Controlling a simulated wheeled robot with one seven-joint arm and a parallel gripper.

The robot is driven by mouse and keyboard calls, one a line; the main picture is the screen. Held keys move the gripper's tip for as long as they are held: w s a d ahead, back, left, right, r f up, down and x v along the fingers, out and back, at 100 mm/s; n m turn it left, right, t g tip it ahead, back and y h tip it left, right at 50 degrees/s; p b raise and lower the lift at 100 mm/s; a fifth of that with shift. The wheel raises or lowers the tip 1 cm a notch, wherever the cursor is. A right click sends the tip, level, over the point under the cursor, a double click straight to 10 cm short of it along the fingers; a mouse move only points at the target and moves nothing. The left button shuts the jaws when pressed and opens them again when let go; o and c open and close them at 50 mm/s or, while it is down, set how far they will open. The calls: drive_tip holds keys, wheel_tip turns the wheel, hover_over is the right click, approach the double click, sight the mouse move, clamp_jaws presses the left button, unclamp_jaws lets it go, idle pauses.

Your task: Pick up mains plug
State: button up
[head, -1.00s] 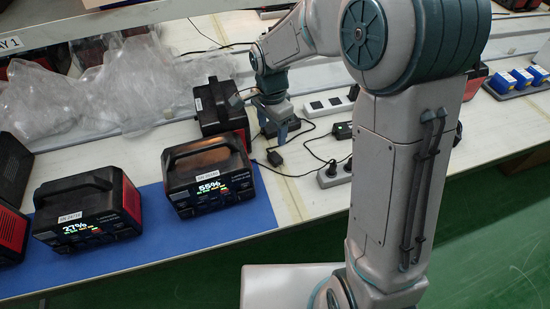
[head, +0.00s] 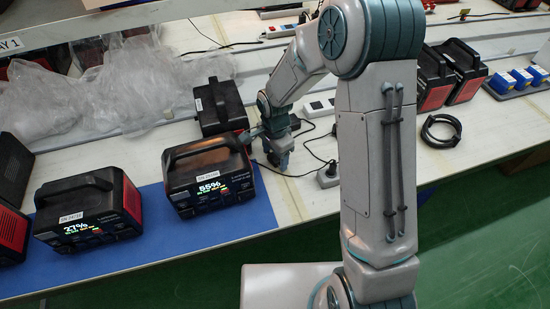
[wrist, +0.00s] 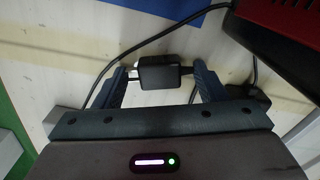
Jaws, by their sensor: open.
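The mains plug (wrist: 160,73) is a small black block. In the wrist view it lies on the pale bench top between my two fingers, with a short metal part at its left side. My gripper (wrist: 158,78) is open, one dark ribbed finger on each side of the plug, with small gaps between. In the head view my gripper (head: 279,160) points down at the bench, right of the power station reading 55% (head: 208,180). There the plug is hidden behind my gripper.
Black cables (wrist: 165,32) run around the plug. Another power station (head: 220,106) stands behind left. A cable coil (head: 441,130) lies further right.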

drive_tip(key=shift+c, duration=0.3)
drive_tip(key=c, duration=1)
drive_tip(key=shift+o, duration=0.2)
drive_tip(key=shift+r, duration=0.1)
drive_tip(key=shift+r, duration=0.5)
drive_tip(key=r, duration=0.1)
drive_tip(key=d+r, duration=0.1)
drive_tip(key=r, duration=0.1)
drive_tip(key=shift+s+r, duration=0.15)
drive_tip(key=shift+r, duration=0.15)
drive_tip(key=s+d+r, duration=0.3)
drive_tip(key=d+r, duration=0.3)
drive_tip(key=d, duration=0.4)
drive_tip(key=shift+s+r+b, duration=0.15)
drive_tip(key=shift+s+b, duration=0.05)
drive_tip(key=shift+b, duration=0.2)
